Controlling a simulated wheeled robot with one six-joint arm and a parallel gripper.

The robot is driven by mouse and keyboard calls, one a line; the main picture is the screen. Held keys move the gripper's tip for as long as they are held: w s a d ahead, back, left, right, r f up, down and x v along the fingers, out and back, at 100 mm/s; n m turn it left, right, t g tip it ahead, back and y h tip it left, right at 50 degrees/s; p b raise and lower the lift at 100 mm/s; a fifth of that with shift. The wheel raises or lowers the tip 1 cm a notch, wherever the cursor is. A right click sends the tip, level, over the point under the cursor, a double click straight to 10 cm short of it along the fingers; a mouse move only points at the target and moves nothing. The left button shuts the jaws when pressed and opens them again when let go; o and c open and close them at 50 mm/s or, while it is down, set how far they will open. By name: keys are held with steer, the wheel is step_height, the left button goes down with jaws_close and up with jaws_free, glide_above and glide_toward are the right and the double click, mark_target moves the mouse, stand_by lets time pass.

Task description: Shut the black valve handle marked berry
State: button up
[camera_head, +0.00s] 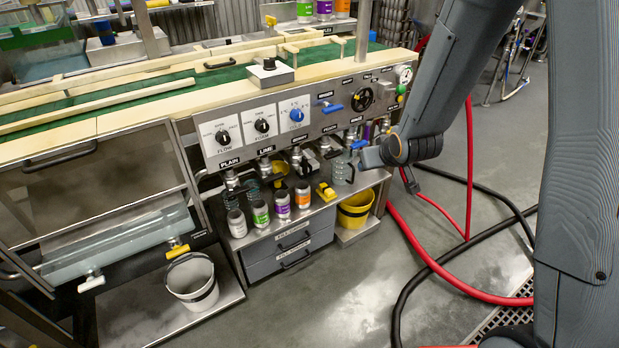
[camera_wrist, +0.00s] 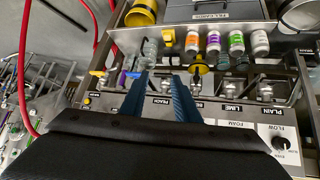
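Along the lower edge of the steel control panel (camera_head: 325,110) is a row of small valves under black name labels. PLAIN and LIME are readable at the left in the head view; PEACH (camera_wrist: 162,100) is readable in the wrist view. The label between LIME and PEACH (camera_wrist: 197,104) is too small to read, and no berry marking is legible. Its valve is partly hidden by one finger. My gripper (camera_wrist: 158,80) has two blue fingers, apart, with nothing visibly held between them. In the head view my gripper (camera_head: 360,152) is by the right part of the valve row.
Several small bottles with coloured labels (camera_head: 282,205) stand on a shelf below the valves. A yellow bucket (camera_head: 355,212) is right of the drawers (camera_head: 290,251), a white bucket (camera_head: 191,280) is left. Red and black hoses (camera_head: 440,262) cross the floor at right.

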steer(key=w+a+f+n+t+y+b, duration=0.2)
steer(key=w+a+f+t+y+b, duration=0.2)
steer(key=w+a+f+b, duration=0.4)
steer(key=n+t+y+b, duration=0.2)
steer(key=t+y+b, duration=0.1)
steer(key=y, duration=0.1)
glide_toward(306, 166)
steer(key=w, duration=0.2)
steer(key=x, duration=0.7)
steer(key=shift+s+a, duration=0.1)
steer(key=shift+a, duration=0.35)
steer(key=shift+c, duration=0.2)
jaws_close()
